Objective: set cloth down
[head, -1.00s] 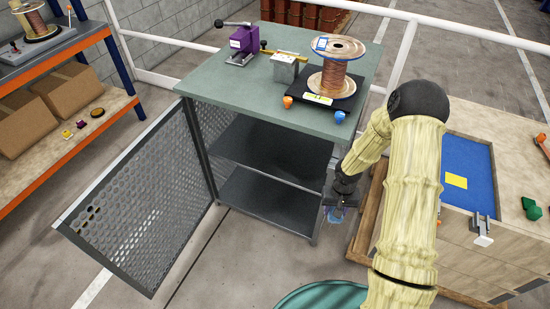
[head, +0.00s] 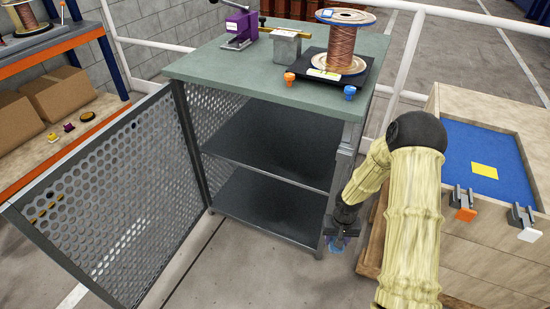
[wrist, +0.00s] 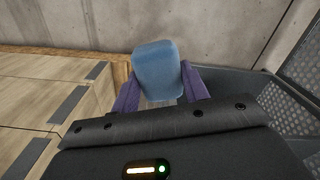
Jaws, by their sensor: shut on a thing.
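My gripper (wrist: 160,92) is shut on a blue cloth (wrist: 158,68), which shows between its purple fingers in the wrist view. In the head view, my gripper (head: 341,235) hangs low at the right front of the green-topped cabinet. A small bluish part of the cloth (head: 339,243) shows below it, near the floor. The cabinet's door stands open to the left. Inside are a middle shelf (head: 275,145) and a lower shelf (head: 265,205), both dark and bare where visible.
The cabinet's green top (head: 230,75) bears a copper wire spool (head: 345,45), a purple clamp (head: 240,22) and a metal block (head: 286,47). The open perforated door (head: 105,200) blocks the left side. A wooden bench with a blue panel (head: 480,150) stands right.

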